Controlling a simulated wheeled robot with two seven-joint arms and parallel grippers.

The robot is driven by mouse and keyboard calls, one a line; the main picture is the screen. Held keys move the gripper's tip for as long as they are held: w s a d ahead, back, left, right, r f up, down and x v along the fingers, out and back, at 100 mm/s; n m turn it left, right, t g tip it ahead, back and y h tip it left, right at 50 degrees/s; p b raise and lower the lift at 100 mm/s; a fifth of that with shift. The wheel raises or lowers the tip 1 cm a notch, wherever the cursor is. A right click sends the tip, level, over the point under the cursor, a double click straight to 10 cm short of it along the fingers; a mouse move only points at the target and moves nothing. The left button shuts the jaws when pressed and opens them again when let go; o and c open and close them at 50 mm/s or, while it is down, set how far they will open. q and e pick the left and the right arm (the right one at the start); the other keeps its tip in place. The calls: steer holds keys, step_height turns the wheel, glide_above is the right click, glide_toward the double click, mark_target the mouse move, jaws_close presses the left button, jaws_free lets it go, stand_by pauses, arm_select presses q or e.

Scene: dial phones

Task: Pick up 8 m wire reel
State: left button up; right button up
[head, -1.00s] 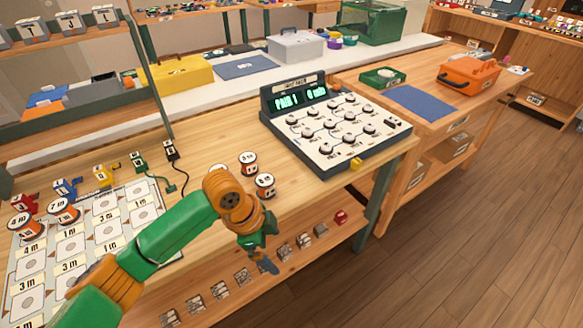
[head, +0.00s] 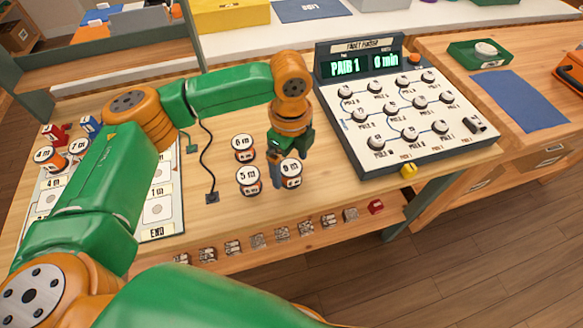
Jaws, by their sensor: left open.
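Three white-topped wire reels with orange and black sides stand on the wooden bench. One reads 6 m (head: 243,149) and one in front of it reads 5 m (head: 248,181). The third, at the right, seems to be the 8 m reel (head: 291,171), though its small label is hard to read. My left gripper (head: 279,178) points down at the left side of this reel, very close to it. It is open; I cannot tell whether a finger touches the reel. The gripper hides part of that reel's left side. My right gripper is not in view.
A timer console (head: 402,110) with several knobs and a display reading PAIR 1 stands to the right. A black cable (head: 206,160) lies left of the reels. A card board (head: 163,195) with 4 m and 7 m reels is farther left, partly behind my arm.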

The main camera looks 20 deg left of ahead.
arm_select(q)
steer(key=shift+a+f, duration=0.1)
steer(key=shift+f, duration=0.65)
steer(key=shift+w+f, duration=0.1)
steer(key=shift+f, duration=0.25)
steer(key=shift+r, duration=0.1)
steer(key=c, duration=1.5)
